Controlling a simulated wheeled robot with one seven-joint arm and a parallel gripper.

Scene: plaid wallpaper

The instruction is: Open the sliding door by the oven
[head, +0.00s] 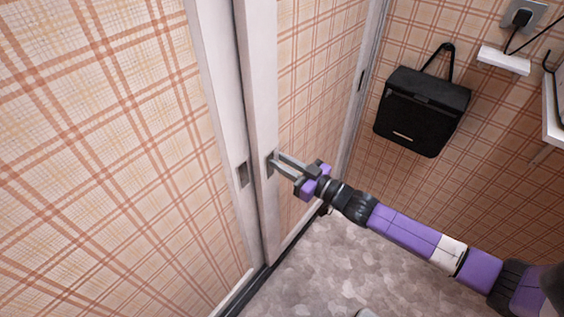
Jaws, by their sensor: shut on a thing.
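The sliding door has plaid panels in white frames. Two white upright frame members stand side by side in the head view. The left one carries a small grey recessed pull (242,174). The right one (262,110) has a handle at about the same height, where my gripper (274,162) reaches in from the right. Its fingers are shut on that door handle, which they mostly hide. A plaid panel (300,90) continues right of this frame member. No oven is in view.
A dark floor track (262,276) runs below the door. The grey floor (340,265) is mostly clear.

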